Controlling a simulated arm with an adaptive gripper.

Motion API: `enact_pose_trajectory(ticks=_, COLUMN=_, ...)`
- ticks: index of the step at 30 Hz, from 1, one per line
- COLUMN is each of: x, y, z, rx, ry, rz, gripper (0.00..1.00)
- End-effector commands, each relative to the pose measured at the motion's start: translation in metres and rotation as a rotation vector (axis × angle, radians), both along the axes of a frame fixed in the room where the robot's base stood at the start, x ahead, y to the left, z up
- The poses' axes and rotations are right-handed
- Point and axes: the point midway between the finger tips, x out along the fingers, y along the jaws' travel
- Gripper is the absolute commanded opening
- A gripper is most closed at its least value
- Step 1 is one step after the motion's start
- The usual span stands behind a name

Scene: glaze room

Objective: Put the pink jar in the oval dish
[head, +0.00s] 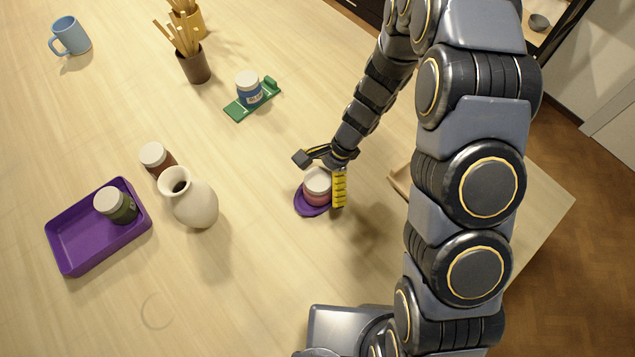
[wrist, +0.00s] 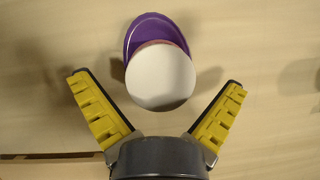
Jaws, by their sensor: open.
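The pink jar (head: 316,187) has a white lid and stands upright on a small purple oval dish (head: 311,209). In the wrist view the white lid (wrist: 160,78) covers most of the jar, and the purple rim of the oval dish (wrist: 150,24) shows beyond it. My gripper (head: 325,180) is low at the jar with its yellow-padded fingers spread wide. In the wrist view the fingers of my gripper (wrist: 160,105) are on either side of the lid, with a gap on both sides and no visible contact.
A cream vase (head: 195,205) and a brown jar (head: 156,159) stand to the left. A purple tray (head: 75,248) holds a dark green jar (head: 115,205). A blue jar (head: 249,88) stands on a green holder (head: 252,106). A wooden tray edge (head: 402,182) lies right of my gripper.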

Motion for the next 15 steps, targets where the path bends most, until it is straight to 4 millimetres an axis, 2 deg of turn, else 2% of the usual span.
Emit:
enact_pose_trajectory(ticks=3, x=0.009, y=-0.011, z=0.026, rx=-0.002, ry=-0.011, rz=-0.002, gripper=1.0)
enact_pose_trajectory(ticks=9, x=0.018, y=-0.026, z=0.065, rx=-0.001, ry=-0.005, rz=-0.002, gripper=1.0)
enact_pose_trajectory(ticks=15, x=0.025, y=-0.035, z=0.089, rx=-0.001, ry=-0.005, rz=-0.002, gripper=1.0)
